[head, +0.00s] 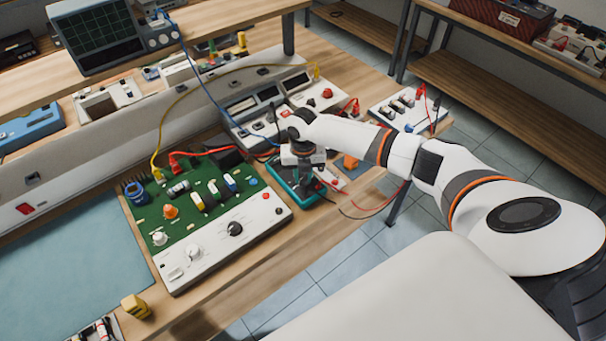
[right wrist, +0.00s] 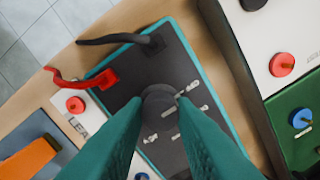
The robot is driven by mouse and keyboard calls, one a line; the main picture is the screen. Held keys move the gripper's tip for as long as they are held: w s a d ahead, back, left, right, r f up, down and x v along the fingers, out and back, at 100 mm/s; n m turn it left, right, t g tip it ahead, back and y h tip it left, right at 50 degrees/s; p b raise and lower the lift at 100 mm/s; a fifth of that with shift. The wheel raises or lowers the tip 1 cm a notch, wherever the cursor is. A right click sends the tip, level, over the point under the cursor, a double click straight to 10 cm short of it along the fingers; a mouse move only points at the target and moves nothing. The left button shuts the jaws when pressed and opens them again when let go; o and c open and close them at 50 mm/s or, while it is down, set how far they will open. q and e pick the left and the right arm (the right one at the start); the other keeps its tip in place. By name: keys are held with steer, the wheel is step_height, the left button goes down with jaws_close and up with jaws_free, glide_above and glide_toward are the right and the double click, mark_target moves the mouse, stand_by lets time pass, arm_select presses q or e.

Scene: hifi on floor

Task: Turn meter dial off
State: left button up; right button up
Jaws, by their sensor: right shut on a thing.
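The meter (head: 284,190) is a dark-faced box with a teal rim, lying flat near the front edge of the workbench. It also shows in the right wrist view (right wrist: 186,66), with white markings on its face. Its dial (right wrist: 158,97) is a round dark knob in the middle of the face. My right gripper (right wrist: 160,106) points down over the meter, its two teal fingers shut on either side of the dial. In the head view, the right gripper (head: 298,172) and arm hide the dial. My left gripper is not in view.
A green circuit board with a white control panel (head: 222,240) lies left of the meter. Red and black leads (right wrist: 80,81) plug into the meter's end. A white instrument (head: 262,112) stands behind it. An orange object (right wrist: 28,160) lies nearby. Tiled floor lies beyond the bench edge.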

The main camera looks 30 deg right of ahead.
mark_target(303, 177)
stand_by(0.3)
steer(key=o, duration=1)
step_height(303, 177, up, 12)
steer(key=b, duration=0.2)
steer(key=shift+b, duration=0.3)
